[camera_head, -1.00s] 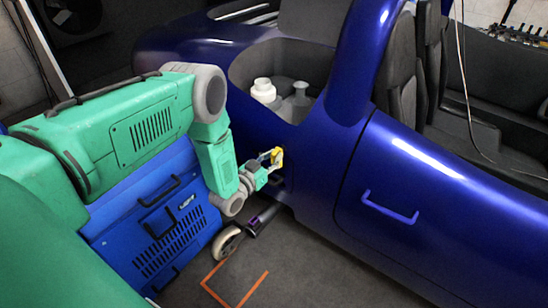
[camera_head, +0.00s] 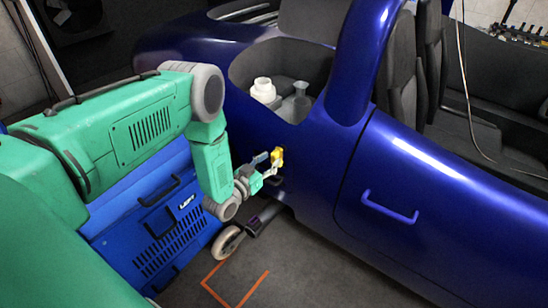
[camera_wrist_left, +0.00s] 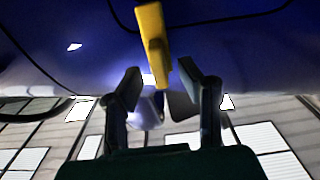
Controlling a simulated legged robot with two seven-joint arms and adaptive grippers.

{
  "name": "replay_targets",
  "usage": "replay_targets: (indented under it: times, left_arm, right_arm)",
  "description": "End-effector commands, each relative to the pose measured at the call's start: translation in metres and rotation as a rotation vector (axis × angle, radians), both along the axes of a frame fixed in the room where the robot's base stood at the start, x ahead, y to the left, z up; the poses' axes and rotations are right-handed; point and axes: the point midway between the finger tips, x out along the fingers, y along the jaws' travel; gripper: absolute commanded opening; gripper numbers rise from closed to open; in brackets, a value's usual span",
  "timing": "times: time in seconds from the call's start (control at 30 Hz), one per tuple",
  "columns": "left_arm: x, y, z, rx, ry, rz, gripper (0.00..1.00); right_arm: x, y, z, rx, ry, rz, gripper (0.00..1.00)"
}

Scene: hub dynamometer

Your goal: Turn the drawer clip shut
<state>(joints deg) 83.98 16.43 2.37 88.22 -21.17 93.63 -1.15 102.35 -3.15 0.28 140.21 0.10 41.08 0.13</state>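A yellow clip (camera_head: 277,157) sits on the side of the blue car body, and I take it to be the drawer clip. In the left wrist view the clip (camera_wrist_left: 153,45) is a yellow bar, a little tilted from upright. My left gripper (camera_head: 266,167) is close to it, at its left and lower side. In the left wrist view the left gripper's (camera_wrist_left: 167,90) two fingers stand apart with a gap between them. The lower end of the clip appears above that gap; I cannot tell whether they touch. My right gripper is not in view.
The blue car (camera_head: 290,165) curves along my right side, with a door handle (camera_head: 389,207) and an open bay holding white containers (camera_head: 263,90). A blue cabinet (camera_head: 150,215) with black handles stands under my left arm. A caster wheel (camera_head: 228,243) is below the gripper.

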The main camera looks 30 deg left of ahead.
Motion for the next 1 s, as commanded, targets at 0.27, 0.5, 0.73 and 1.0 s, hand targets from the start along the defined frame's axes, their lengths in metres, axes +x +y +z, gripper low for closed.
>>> replay_targets:
  times: [0.27,0.5,0.73,1.0]
  left_arm:
    - [-0.06,0.005,-0.002,-0.001,0.006,0.001,0.33]
    - [-0.092,0.007,-0.002,-0.001,0.004,0.0,0.33]
    - [-0.097,0.007,-0.001,-0.001,0.002,0.0,0.33]
    - [-0.096,0.007,-0.002,-0.001,0.002,0.0,0.33]
  right_arm:
    - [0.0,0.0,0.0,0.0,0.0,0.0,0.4]
    - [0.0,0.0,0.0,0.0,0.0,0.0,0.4]
    - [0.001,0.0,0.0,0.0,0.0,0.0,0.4]
    - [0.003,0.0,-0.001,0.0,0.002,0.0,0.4]
